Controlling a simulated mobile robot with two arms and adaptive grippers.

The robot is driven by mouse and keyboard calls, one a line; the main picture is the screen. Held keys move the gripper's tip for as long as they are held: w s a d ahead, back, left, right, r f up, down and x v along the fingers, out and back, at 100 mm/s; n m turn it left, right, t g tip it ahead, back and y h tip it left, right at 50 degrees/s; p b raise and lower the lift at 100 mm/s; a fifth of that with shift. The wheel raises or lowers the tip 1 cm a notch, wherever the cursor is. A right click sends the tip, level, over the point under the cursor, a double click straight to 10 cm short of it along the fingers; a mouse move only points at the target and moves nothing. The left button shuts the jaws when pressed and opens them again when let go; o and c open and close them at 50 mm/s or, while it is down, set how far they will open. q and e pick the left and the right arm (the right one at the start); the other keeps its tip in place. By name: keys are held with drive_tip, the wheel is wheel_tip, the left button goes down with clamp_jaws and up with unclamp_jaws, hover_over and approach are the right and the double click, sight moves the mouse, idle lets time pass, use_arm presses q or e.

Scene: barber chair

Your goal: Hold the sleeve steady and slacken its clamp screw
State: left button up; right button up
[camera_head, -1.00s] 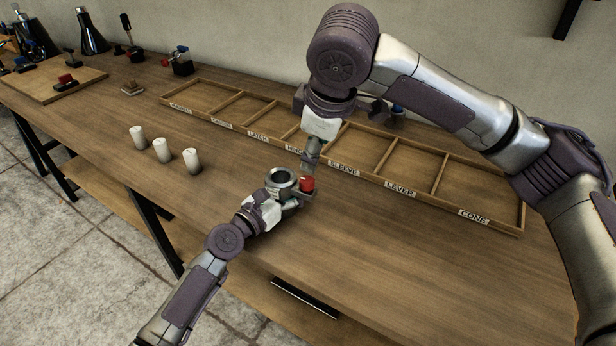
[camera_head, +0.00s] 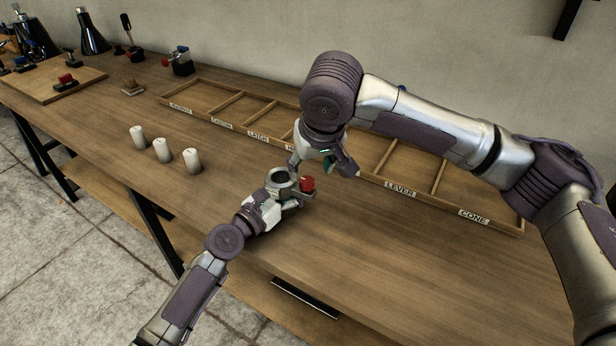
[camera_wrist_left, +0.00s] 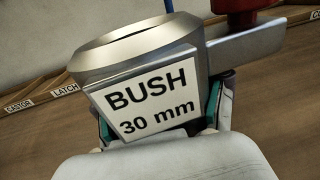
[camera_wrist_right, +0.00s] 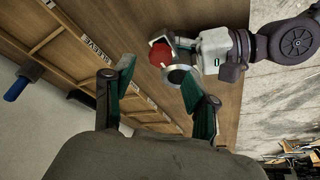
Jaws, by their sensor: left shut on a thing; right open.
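The sleeve (camera_head: 281,177) is a metal ring with a side arm that carries a red clamp screw knob (camera_head: 307,184). In the left wrist view the sleeve (camera_wrist_left: 135,45) bears a label "BUSH 30 mm", and the red knob (camera_wrist_left: 236,8) is cut by the top edge. My left gripper (camera_head: 270,205) is shut on the sleeve and holds it at the front of the table. My right gripper (camera_head: 326,168) is open and empty, just above and behind the knob, apart from it. In the right wrist view the red knob (camera_wrist_right: 161,55) and the sleeve (camera_wrist_right: 178,74) lie beyond the open fingers.
A labelled wooden compartment tray (camera_head: 450,207) lies behind, partly hidden by my right arm. Three white candle-like cylinders (camera_head: 162,150) stand to the left. A wooden board (camera_head: 50,82) with small tools is far left. The front right tabletop is clear.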

sight(307, 181)
drive_tip(key=x, duration=0.5)
clamp_jaws()
